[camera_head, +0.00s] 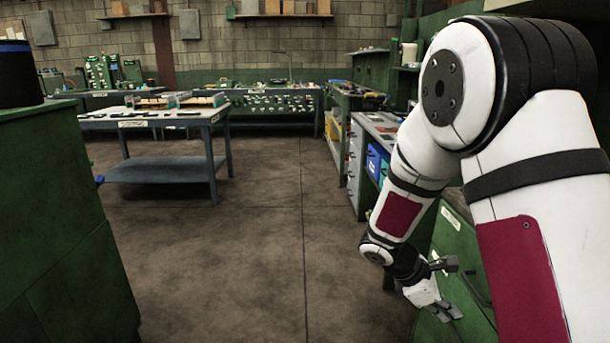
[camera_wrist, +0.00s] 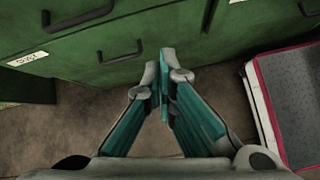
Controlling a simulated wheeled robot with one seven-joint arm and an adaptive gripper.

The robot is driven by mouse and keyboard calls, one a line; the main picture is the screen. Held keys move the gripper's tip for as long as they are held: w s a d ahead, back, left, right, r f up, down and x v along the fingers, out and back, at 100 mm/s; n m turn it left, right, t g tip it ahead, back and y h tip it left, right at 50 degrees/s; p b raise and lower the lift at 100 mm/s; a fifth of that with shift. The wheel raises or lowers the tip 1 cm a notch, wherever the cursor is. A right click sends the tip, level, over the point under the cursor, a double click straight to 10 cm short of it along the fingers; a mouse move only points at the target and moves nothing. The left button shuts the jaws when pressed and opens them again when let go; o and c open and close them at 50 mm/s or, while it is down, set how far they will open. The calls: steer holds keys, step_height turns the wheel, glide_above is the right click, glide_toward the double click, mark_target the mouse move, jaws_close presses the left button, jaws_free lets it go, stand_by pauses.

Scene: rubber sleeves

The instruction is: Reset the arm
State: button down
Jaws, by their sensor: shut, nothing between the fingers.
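My gripper (camera_wrist: 163,75) is shut and empty in the wrist view, its two teal-lined fingers meeting at the tips. It points down beside a green drawer cabinet (camera_wrist: 130,28). In the head view my gripper (camera_head: 447,312) hangs low at the right, at the end of my bent white and dark red arm. It is close in front of the green cabinet (camera_head: 448,232), and my arm hides much of that cabinet. I cannot tell whether the gripper touches it.
Blue and green bins (camera_head: 375,165) sit in a shelf unit beyond my arm. A workbench (camera_head: 150,118) stands at the back left, and a tall green cabinet (camera_head: 50,210) at the near left. The concrete floor (camera_head: 240,250) between is clear.

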steer(key=s+a+r+m+y, duration=0.3)
steer(key=s+r+m, duration=0.5)
steer(key=s+r, duration=0.6)
steer(key=s+a+r+m+t+y, duration=0.1)
steer(key=s+a+r+m+y, duration=0.2)
steer(key=s, duration=0.6)
steer(key=s+a+r+m+y, duration=0.1)
steer(key=s+a+m+y, duration=0.1)
steer(key=s+a+m, duration=0.35)
step_height(320, 180, up, 20)
steer(key=s+n+t+p, duration=0.1)
steer(key=s+t+p, duration=0.1)
steer(key=p, duration=1.6)
steer(key=shift+s+a+t+p, duration=0.2)
steer(key=shift+a+t+p, duration=0.1)
steer(key=shift+t, duration=0.6)
steer(key=shift+r+n, duration=0.1)
steer(key=shift+n, duration=0.15)
